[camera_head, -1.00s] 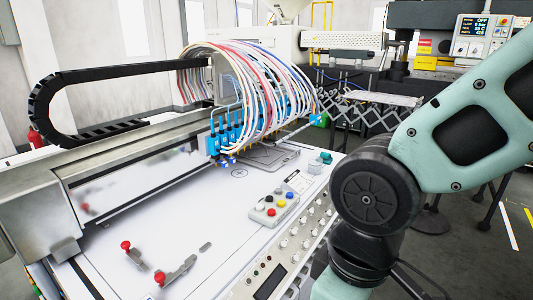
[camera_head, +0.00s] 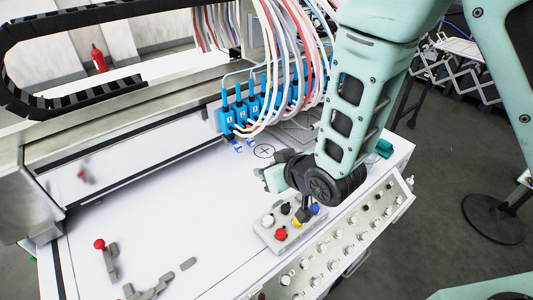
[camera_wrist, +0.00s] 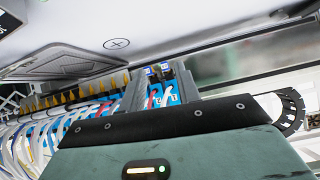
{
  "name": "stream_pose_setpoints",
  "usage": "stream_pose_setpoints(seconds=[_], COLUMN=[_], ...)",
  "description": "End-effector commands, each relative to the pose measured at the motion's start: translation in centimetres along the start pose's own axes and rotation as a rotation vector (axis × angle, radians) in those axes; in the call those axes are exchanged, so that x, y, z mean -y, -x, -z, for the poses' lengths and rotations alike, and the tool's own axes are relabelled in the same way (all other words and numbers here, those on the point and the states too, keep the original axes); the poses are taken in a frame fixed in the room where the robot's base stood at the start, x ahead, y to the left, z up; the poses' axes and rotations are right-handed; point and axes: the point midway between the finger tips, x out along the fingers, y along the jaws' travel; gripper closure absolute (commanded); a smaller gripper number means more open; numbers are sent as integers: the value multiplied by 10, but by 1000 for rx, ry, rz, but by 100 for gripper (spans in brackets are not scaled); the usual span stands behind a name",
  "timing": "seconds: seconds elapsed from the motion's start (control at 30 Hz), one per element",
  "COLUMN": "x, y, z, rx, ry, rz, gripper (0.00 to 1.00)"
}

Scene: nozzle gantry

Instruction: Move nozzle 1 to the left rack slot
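Nozzle 1 appears to be the leftmost blue block (camera_head: 228,119) in the row of numbered blue nozzles on the gantry. It hangs upright with its tip just above the white bed. In the wrist view its block (camera_wrist: 173,95) shows upside down beside a neighbouring nozzle, past the edge of my gripper body. My gripper (camera_head: 272,178) is over the bed, to the right and nearer than the nozzles, apart from them. I cannot pick out the left rack slot.
Coloured hoses (camera_head: 283,60) arch above the nozzles. A button box (camera_head: 282,238) stands below my gripper, and a knob panel (camera_head: 335,243) lines the front edge. The middle of the white bed (camera_head: 160,210) is clear.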

Motion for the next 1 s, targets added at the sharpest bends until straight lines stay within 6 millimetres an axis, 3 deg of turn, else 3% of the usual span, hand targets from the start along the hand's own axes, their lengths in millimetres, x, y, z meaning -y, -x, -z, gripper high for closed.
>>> stream_pose_setpoints(seconds=[0.33,0.57,1.0], x=[-6,-6,-3], y=[-15,-25,-72], z=[16,19,32], rx=[-255,-278,-276], ry=[78,84,83], rz=[29,33,33], gripper=[67,67,67])
